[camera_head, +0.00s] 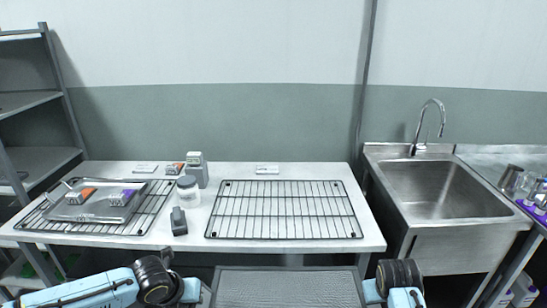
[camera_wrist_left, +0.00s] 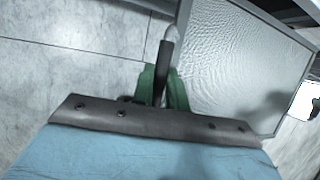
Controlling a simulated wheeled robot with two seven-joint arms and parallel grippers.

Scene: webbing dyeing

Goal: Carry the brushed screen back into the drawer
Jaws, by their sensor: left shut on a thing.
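The screen (camera_head: 287,290) is a grey, textured panel in a thin frame at the bottom middle of the head view, in front of the table and cut off by the picture edge. In the left wrist view the screen (camera_wrist_left: 240,65) fills the upper right, tilted. My left gripper (camera_wrist_left: 161,88) has green fingers shut on a dark handle (camera_wrist_left: 165,60) with a bent metal end at the screen's edge. My right arm reaches the screen's right side in the head view, but its fingers are hidden there. I cannot make out the drawer.
The white table (camera_head: 300,174) carries two wire racks (camera_head: 283,210), a metal tray (camera_head: 75,212), a jar (camera_head: 188,189) and small devices. A sink (camera_head: 440,190) stands at the right and shelves (camera_head: 40,160) at the left. A tiled floor shows in the left wrist view.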

